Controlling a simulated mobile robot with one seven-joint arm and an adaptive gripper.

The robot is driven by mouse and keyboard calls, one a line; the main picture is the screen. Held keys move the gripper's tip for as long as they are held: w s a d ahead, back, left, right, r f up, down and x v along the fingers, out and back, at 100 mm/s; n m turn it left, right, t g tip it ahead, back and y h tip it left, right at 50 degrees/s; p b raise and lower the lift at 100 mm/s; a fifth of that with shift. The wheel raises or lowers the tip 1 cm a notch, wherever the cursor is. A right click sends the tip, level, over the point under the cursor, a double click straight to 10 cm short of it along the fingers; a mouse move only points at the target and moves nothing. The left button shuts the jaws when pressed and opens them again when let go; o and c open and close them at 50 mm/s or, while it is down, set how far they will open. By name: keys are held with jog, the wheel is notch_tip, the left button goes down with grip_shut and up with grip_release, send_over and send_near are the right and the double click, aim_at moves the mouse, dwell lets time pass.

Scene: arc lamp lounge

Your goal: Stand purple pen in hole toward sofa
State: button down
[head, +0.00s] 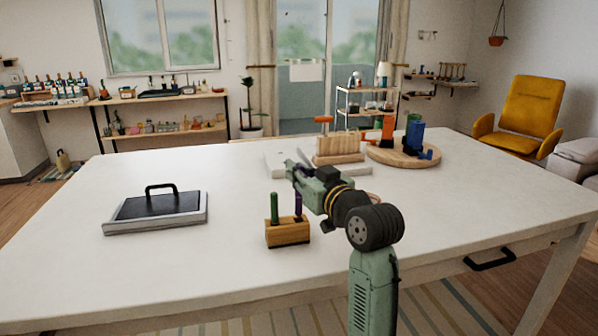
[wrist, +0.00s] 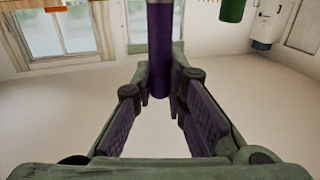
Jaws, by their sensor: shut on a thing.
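A small wooden block (head: 287,234) stands on the white table near its front middle. A green pen (head: 274,208) stands upright in the block's left end; it also shows at the top right of the wrist view (wrist: 232,10). My gripper (head: 293,174) is shut on the purple pen (head: 298,203), above the block's right end. The purple pen is about upright, and its lower end meets the block's top in the picture. I cannot tell whether it is in a hole. In the wrist view the purple pen (wrist: 160,45) runs between the fingertips. My gripper hides its upper part.
A dark tray-like panel with a handle (head: 157,209) lies left on the table. A wooden rack (head: 339,149) and a round board (head: 433,157) with coloured items stand behind my arm. A pale sofa edge (head: 580,160) shows at far right. The front left table is clear.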

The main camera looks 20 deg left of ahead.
aim_at(299, 216)
jog(key=shift+f+b, duration=2.15)
jog(key=shift+f, duration=0.8)
jog(key=c, duration=1.5)
grip_release()
jog(key=shift+c, duration=0.2)
jog(key=v, duration=1.2)
